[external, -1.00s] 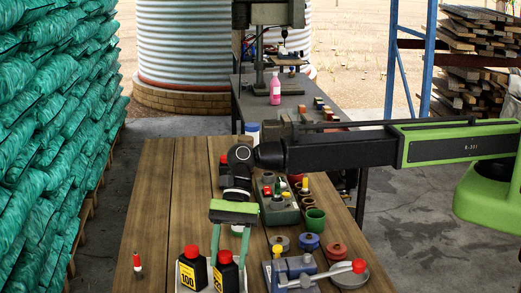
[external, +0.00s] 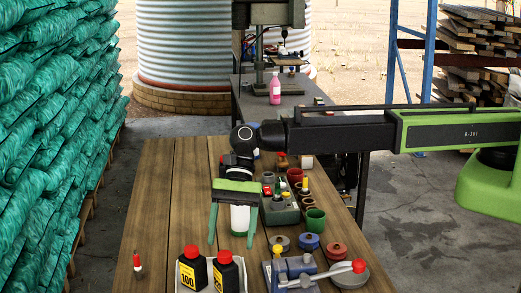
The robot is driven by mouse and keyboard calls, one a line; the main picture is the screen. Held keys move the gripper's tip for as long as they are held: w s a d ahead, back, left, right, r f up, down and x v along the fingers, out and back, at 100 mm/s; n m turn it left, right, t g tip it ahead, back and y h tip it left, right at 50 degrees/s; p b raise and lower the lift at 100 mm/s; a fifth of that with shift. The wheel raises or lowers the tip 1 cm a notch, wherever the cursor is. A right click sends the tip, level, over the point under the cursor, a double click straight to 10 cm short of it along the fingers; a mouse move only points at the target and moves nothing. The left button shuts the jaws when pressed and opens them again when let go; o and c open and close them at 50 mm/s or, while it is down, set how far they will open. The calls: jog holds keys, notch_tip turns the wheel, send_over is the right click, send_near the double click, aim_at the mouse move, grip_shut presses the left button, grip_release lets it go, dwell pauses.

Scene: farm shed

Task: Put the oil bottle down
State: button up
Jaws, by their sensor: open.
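Two black bottles with red caps and yellow labels stand side by side at the front of the wooden bench: a left bottle (external: 192,271) marked 100 and a right bottle (external: 227,273). Both are upright in a pale tray (external: 209,290). Which one is the oil bottle I cannot tell. My gripper (external: 231,246) is open above the bench, behind the bottles in the picture and apart from them. A white, jar-like thing (external: 240,219) shows between its fingers; its top is hidden, and I cannot tell whether it is between the jaws or behind them.
A grey-blue fixture with a red-knobbed lever (external: 330,270) stands right of the bottles. Blue (external: 309,242) and red (external: 336,251) round pieces and a green cup (external: 315,221) lie behind it. A red-and-white float (external: 138,262) stands left.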

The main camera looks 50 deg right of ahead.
jog(key=p+v, duration=0.3)
jog(key=v, duration=0.4)
jog(key=shift+p, duration=0.35)
jog(key=shift+d+r, duration=0.15)
jog(key=w+d+f+n+t+h, duration=0.1)
jog(key=w+d+n, duration=0.1)
jog(key=d, duration=1)
jog(key=w+d+f+n+t+h+p, duration=0.1)
jog(key=w+d+f+n+h, duration=0.1)
jog(key=d, duration=0.9)
jog(key=w+d+f+n+t+h, duration=0.1)
jog(key=w+d+n, duration=0.15)
jog(key=d, duration=0.95)
jog(key=s+d+f+n+h+b, duration=0.1)
jog(key=d+f+b, duration=0.1)
jog(key=d, duration=0.8)
jog(key=s+d+f+n+h+b, duration=0.1)
jog(key=d+f+n+b, duration=0.1)
jog(key=d, duration=0.8)
jog(key=s+d+f+n+t+h+b, duration=0.1)
jog(key=d+f, duration=0.3)
jog(key=d, duration=0.6)
jog(key=shift+s+d+n+h+b, duration=0.15)
jog(key=shift+d+n+h+b, duration=0.2)
jog(key=shift+n+h+b, duration=0.25)
